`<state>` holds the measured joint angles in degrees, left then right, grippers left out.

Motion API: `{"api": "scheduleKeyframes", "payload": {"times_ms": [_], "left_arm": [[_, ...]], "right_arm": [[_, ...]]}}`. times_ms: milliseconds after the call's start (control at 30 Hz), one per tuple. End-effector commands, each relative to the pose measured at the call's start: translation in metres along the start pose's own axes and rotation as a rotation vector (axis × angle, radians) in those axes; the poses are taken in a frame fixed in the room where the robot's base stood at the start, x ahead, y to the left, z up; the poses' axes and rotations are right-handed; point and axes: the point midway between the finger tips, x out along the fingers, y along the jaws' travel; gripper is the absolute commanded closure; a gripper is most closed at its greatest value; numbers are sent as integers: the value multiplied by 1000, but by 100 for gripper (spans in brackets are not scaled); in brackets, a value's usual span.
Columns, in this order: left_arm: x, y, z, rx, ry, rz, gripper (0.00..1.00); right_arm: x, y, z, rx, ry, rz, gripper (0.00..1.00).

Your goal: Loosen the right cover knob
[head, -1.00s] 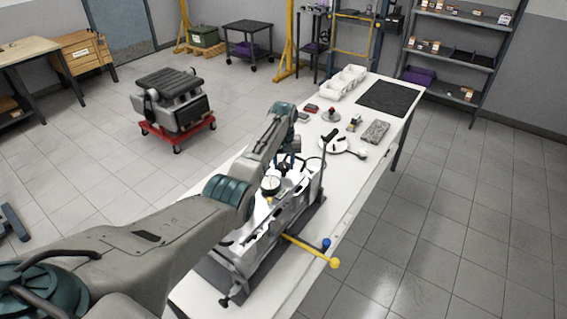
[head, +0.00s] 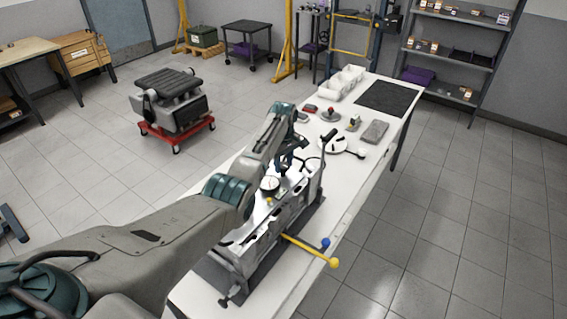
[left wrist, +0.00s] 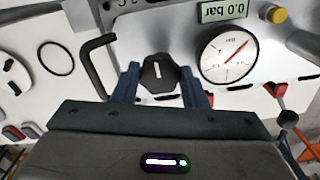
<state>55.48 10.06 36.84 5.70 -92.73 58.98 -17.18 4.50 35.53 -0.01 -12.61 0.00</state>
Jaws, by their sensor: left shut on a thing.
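The cover knob (left wrist: 158,75) is black with a white mark and sits between the two blue fingers of my left gripper (left wrist: 160,88) in the left wrist view. The fingers are shut on it, one on each side. In the head view my left gripper (head: 287,160) reaches down over the metal test rig (head: 262,225) on the white table, and the knob is hidden there. A round pressure gauge (left wrist: 228,54) with a red needle is right of the knob, under a display reading 0.0 bar. My right gripper is not in view.
A black handle (left wrist: 92,65) stands close left of the fingers. A yellow cap (left wrist: 277,15) is beyond the gauge. Yellow- and blue-tipped levers (head: 310,250) stick out over the table edge. White bins (head: 342,82) and a dark mat (head: 384,98) lie at the far end.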

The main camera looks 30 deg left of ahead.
Motion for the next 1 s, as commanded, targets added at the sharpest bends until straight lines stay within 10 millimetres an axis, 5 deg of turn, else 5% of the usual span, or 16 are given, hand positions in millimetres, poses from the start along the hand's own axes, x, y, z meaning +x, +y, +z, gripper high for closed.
{"api": "scheduleKeyframes", "payload": {"times_ms": [467,500,600,1000], "left_arm": [[-1,1,0,-15,0,1,84],[-1,1,0,-15,0,2,57],[-1,0,0,-15,0,1,39],[-8,1,0,-14,1,2,39]], "right_arm": [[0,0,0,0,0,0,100],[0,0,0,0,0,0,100],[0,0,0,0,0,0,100],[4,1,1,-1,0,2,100]]}}
